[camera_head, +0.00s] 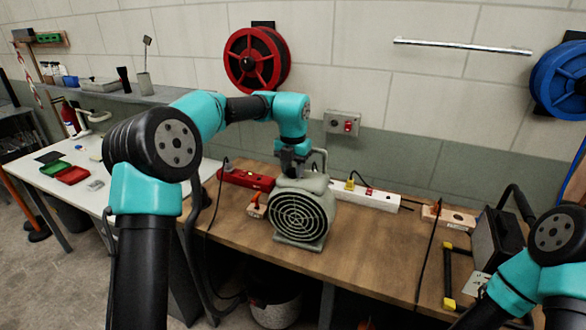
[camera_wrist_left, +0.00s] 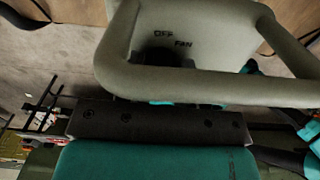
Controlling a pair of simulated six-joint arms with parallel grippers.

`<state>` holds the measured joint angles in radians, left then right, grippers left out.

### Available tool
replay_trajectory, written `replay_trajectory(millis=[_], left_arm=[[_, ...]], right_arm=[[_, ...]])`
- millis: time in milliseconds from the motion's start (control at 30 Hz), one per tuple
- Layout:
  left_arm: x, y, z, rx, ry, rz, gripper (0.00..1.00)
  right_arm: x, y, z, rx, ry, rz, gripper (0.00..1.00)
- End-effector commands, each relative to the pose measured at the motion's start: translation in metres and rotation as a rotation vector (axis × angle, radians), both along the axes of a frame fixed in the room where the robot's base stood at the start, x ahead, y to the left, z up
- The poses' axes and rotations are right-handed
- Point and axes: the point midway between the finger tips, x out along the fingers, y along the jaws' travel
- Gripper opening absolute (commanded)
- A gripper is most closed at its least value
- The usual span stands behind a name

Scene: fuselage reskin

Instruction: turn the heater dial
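The grey-green fan heater (camera_head: 301,213) stands on the wooden workbench with its round grille facing the front. My left gripper (camera_head: 291,170) points down at the top of the heater, by its carry handle (camera_head: 320,158). In the left wrist view the handle (camera_wrist_left: 210,88) crosses close in front of the camera. Behind it, the heater top (camera_wrist_left: 215,25) carries the words OFF and FAN. A dark round shape (camera_wrist_left: 160,56), seemingly the dial, shows below OFF, partly hidden by the handle. My left fingertips are hidden, so their opening and any contact are unclear. My right gripper is out of view.
A red power strip (camera_head: 245,179) lies left of the heater and a white one (camera_head: 368,195) to the right. An orange-handled tool (camera_head: 254,207) lies close by on the left. The bench front (camera_head: 370,250) is mostly clear. A dark case (camera_head: 497,240) stands at the right.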

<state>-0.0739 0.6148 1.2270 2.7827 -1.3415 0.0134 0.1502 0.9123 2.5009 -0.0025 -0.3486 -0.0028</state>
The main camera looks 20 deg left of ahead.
Motion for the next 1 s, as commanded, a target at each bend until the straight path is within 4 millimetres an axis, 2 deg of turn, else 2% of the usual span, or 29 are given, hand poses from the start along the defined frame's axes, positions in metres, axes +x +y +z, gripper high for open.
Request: replay_trajectory(millis=[33, 267, 467, 800, 1000], left_arm=[[0.0000, 0.0000, 0.0000, 0.000, 0.000, 0.000, 0.30], [0.0000, 0.0001, 0.0001, 0.000, 0.000, 0.000, 0.08], [0.0001, 0.0001, 0.0002, 0.000, 0.000, 0.028, 0.07], [0.0004, -0.0001, 0.0004, 0.000, 0.000, 0.233, 0.07], [0.0005, -0.0001, 0.0006, 0.000, -0.001, 0.264, 0.07]], right_arm=[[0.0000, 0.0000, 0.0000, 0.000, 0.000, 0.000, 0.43], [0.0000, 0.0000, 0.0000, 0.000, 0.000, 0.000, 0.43], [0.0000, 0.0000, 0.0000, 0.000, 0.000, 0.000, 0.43], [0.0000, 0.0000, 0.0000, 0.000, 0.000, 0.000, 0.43], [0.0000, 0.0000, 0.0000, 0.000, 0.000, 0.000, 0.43]])
